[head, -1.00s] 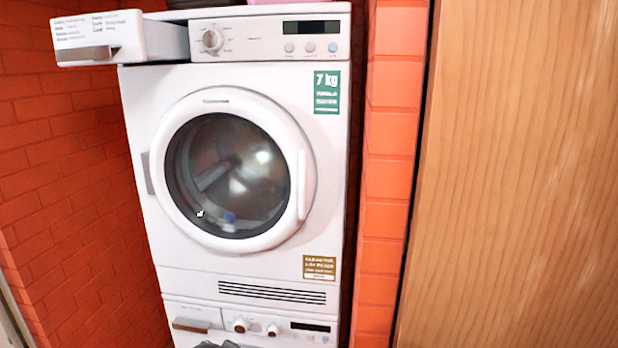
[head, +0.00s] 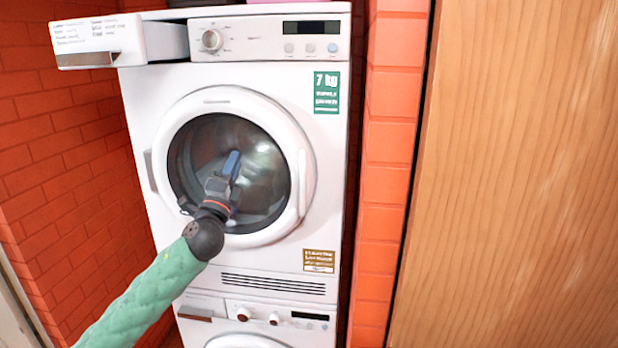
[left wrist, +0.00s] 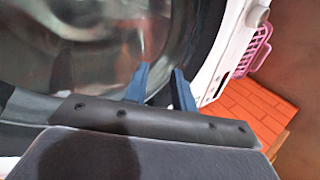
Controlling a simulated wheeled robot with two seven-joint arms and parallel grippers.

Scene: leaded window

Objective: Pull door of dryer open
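The white dryer (head: 160,90) stands on a second machine against a brick wall. Its round door (head: 262,108) has a white ring and dark glass, and looks shut. The pale grip (head: 302,185) is on the right side of the ring; a hinge plate (head: 149,171) is on the left. My left gripper (head: 232,166) is in front of the glass, left of the grip and apart from it. In the left wrist view its two blue fingers (left wrist: 161,80) are spread with nothing seen between them; the glass (left wrist: 75,50) is close by. My right gripper is not in view.
A drawer (head: 88,38) sticks out at the dryer's top left. The lower machine (head: 290,335) stands beneath. A brick pillar (head: 390,150) and a wooden panel (head: 510,180) stand to the right. A pink basket (left wrist: 256,48) shows in the left wrist view.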

